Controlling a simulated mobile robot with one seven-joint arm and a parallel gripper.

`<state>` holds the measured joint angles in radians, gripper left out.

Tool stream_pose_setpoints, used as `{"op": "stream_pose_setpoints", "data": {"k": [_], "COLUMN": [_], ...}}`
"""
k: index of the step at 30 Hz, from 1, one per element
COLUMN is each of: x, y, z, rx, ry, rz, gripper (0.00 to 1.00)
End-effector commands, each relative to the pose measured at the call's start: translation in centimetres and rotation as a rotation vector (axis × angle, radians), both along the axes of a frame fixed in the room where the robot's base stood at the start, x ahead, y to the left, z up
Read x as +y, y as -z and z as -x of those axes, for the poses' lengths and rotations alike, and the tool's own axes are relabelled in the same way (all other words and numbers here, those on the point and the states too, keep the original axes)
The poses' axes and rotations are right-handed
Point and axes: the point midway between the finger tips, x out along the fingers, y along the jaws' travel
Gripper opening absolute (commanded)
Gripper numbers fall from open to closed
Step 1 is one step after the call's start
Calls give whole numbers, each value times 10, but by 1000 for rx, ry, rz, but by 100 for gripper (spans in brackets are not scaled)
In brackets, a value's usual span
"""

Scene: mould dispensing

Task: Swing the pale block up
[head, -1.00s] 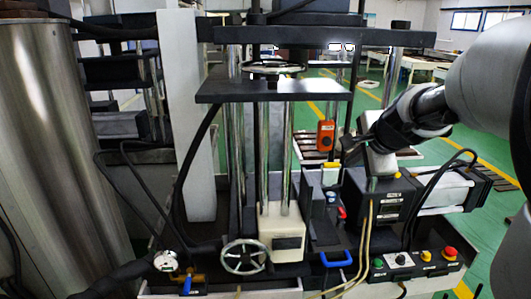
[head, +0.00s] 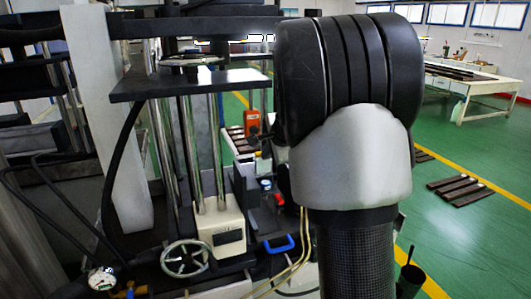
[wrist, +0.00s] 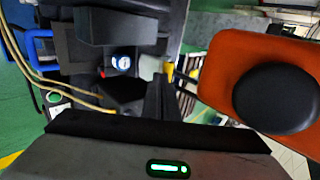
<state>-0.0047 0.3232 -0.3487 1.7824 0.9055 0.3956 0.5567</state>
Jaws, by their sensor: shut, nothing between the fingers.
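A small pale block (wrist: 149,68) with a yellow piece at its end shows in the wrist view, just beyond my fingertips. In the head view the pale block (head: 264,168) is small and partly hidden by my arm. My gripper (wrist: 160,82) is shut and empty, its dark fingers pointing toward the block. I cannot tell whether the fingertips touch it. In the head view my arm hides most of my gripper. A larger cream block (head: 220,230) stands at the foot of the steel columns.
An orange box (wrist: 225,65) with a black knob is close on the right in the wrist view. A blue handle (head: 279,244), a handwheel (head: 185,259) and yellowish hoses (head: 303,245) lie around the machine.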

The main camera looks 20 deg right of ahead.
Motion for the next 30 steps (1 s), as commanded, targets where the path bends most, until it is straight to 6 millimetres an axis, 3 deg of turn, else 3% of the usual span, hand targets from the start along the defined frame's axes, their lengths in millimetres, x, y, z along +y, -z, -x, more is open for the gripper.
{"op": "stream_pose_setpoints", "data": {"k": [10,18,30], "x": [0,-1,0], "y": [-2,-10,-12], "z": [-2,-34,-33], "rx": [0,0,-1], "ry": [0,1,0], "rz": [0,1,0], "gripper": [0,0,0]}}
